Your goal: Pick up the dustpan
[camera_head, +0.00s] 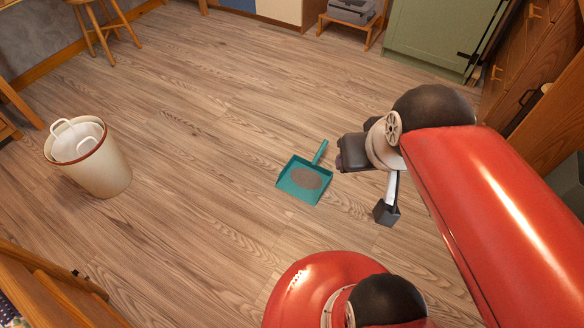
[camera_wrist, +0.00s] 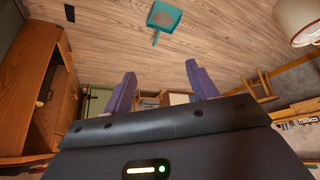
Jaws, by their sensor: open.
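A teal dustpan (camera_head: 301,186) lies flat on the wooden floor near the middle of the head view. A brown patch covers part of its pan, and its handle points up and to the right. The dustpan also shows at the top middle of the wrist view (camera_wrist: 164,18), apart from my fingers. My gripper (camera_wrist: 160,85) is open and empty, its two purple-looking fingers spread wide. In the head view my arm reaches in from the right, and my gripper's end is to the right of the dustpan, above the floor; its fingers are mostly hidden there.
A cream bin (camera_head: 101,172) with white handles inside stands at left. A wooden stool (camera_head: 106,30) is at the back left. A green cabinet (camera_head: 432,35) and wooden drawers (camera_head: 535,62) stand at the right. The floor around the dustpan is clear.

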